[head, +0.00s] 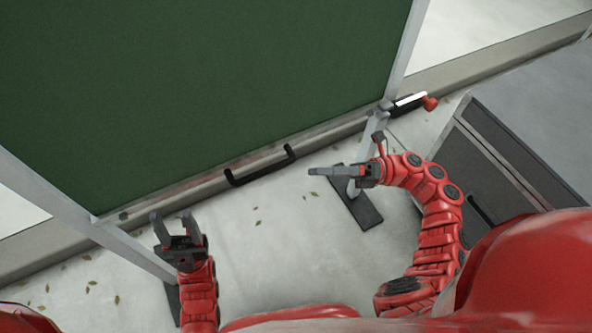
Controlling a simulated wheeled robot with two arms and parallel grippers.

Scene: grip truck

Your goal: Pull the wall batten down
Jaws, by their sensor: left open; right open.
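A large dark green panel (200,80) in a grey frame fills the upper left. A pale bar (207,186), which looks like the batten, runs along its lower edge, with a black handle (262,174) near its middle. My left gripper (172,216) is open and empty, below and left of the handle, apart from it and near the panel's lower left corner. My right gripper (314,171) is open and empty, just right of the handle, its fingers pointing left and seen edge-on. A small gap shows between it and the handle.
A grey case with a black side (484,165) stands at the right. A dark foot plate (357,211) lies below my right gripper. A red-ended item (428,103) is by the panel's lower right corner. Leaves dot the open pale floor (272,250).

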